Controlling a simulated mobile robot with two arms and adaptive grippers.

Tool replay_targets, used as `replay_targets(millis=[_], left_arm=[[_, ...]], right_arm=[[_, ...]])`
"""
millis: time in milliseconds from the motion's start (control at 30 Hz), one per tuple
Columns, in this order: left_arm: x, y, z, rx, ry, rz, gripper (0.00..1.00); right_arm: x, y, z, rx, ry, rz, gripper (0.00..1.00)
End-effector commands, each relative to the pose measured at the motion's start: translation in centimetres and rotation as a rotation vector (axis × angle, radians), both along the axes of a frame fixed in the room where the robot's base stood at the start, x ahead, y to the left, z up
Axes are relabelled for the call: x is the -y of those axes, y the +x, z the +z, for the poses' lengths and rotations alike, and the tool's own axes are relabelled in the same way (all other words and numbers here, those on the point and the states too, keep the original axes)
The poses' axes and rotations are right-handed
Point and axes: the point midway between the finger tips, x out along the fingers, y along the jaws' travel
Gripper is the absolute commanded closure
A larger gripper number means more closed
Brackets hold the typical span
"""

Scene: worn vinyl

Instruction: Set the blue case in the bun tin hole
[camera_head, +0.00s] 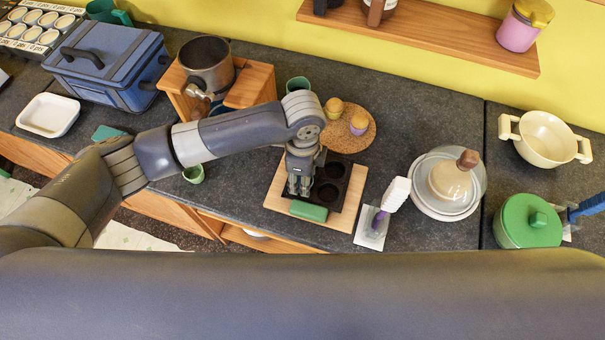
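The dark bun tin (349,203) lies on a pale wooden board (280,204) on the counter. Several round holes show in it, and its left part is hidden by my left gripper. My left gripper (299,189) points down over the left side of the tin, its fingers close together. I cannot tell whether anything is between them. I cannot make out the blue case; it may be hidden by the gripper. My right gripper is not in view.
A green block (309,211) is at the tin's front edge. A wooden stand (252,84) with a metal pot is behind left.

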Motion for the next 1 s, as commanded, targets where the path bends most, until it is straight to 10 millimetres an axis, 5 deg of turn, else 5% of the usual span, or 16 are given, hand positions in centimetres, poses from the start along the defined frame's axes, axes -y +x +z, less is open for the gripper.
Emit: replay_targets(millis=[1000], left_arm=[[0.0, 0.0, -1.4, 0.000, -0.001, -0.001, 0.79]], right_arm=[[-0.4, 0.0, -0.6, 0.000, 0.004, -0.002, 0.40]])
